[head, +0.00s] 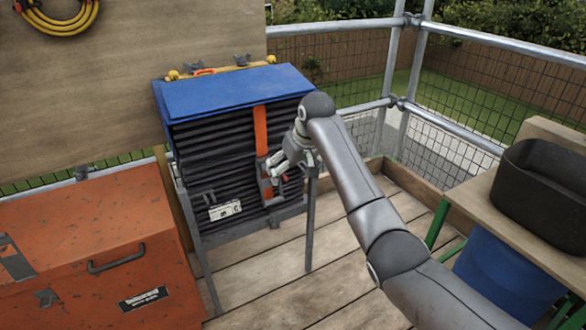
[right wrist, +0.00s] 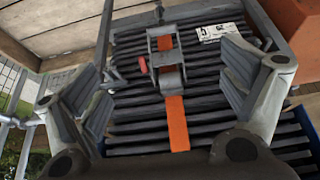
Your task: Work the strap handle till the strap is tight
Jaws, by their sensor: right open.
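An orange strap (head: 261,130) runs down the front of a stack of dark tiles (head: 215,150) on a metal stand. Its grey metal ratchet with the strap handle (head: 267,189) sits low on the stack. In the right wrist view the ratchet handle (right wrist: 166,72) lies between my finger pads, further away, with a small red part (right wrist: 143,65) at its side. The orange strap (right wrist: 177,122) leads into it. My right gripper (head: 278,170) is open and empty, just in front of the ratchet and apart from it. My left gripper is out of view.
A blue cover (head: 235,92) lies over the stack. A white label (head: 225,210) is on its front. An orange toolbox (head: 90,250) stands at left. A black tub (head: 545,185) sits on a bench at right. A mesh guardrail (head: 340,80) runs behind. The plank floor is clear in front.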

